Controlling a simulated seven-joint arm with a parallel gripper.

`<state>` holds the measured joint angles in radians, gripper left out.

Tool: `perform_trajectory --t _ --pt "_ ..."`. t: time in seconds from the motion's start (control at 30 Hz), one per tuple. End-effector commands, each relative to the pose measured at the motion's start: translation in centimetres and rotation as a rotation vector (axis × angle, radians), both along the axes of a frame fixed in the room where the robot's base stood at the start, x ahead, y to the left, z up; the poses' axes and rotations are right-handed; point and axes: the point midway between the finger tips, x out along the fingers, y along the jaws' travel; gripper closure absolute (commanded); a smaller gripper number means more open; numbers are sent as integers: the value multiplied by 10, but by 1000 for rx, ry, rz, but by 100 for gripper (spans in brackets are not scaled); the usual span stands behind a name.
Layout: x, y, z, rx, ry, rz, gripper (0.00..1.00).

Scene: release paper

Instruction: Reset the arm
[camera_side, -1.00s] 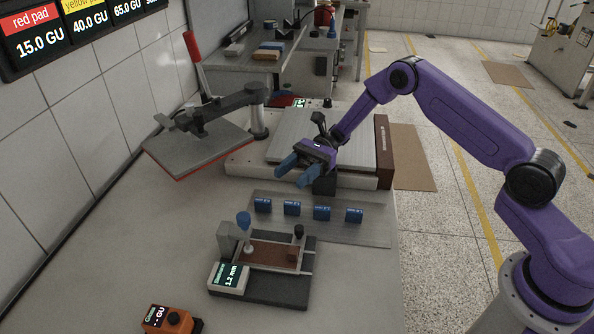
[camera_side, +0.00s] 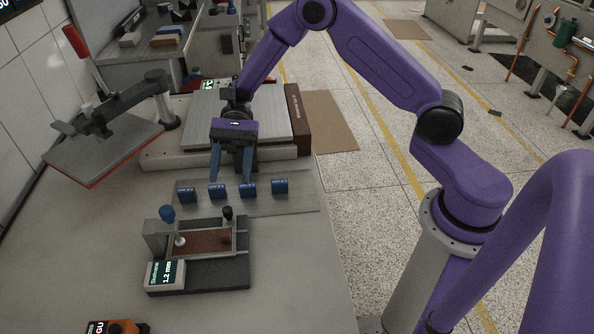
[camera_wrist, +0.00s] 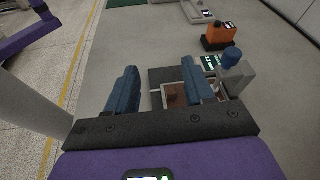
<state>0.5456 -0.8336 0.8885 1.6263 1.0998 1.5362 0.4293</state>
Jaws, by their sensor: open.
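My gripper (camera_side: 231,176) is open, with two blue fingers apart and nothing between them. In the side view it hangs in front of the flat-topped machine (camera_side: 275,119), above and behind a row of small blue blocks (camera_side: 249,190). The fingers point toward the near side of the bench. In the wrist view my gripper (camera_wrist: 162,78) also shows its two fingers spread. Beyond them is the gauge fixture (camera_wrist: 233,74), partly hidden by the right finger.
The gauge fixture (camera_side: 157,235), with a display reading 1.2 mm, stands in front of the blocks on the bench (camera_side: 60,255). A hinged press plate (camera_side: 100,155) is at the left. An orange device (camera_wrist: 219,35) sits nearer the front.

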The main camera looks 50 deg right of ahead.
Motion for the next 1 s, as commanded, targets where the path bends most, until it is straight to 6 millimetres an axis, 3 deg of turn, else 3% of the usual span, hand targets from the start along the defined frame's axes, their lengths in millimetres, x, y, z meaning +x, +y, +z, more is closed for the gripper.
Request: perform_trajectory --t 0.03,0.23,0.5,0.73,1.0 --pt "-21 2 9 -27 -63 76 47" --pt "-96 -10 25 -112 -323 379 47" --pt "-175 -54 40 -146 -708 798 47" --pt "-217 -101 46 -101 -1060 1155 47" --pt "-237 -139 49 0 -1394 1475 47"
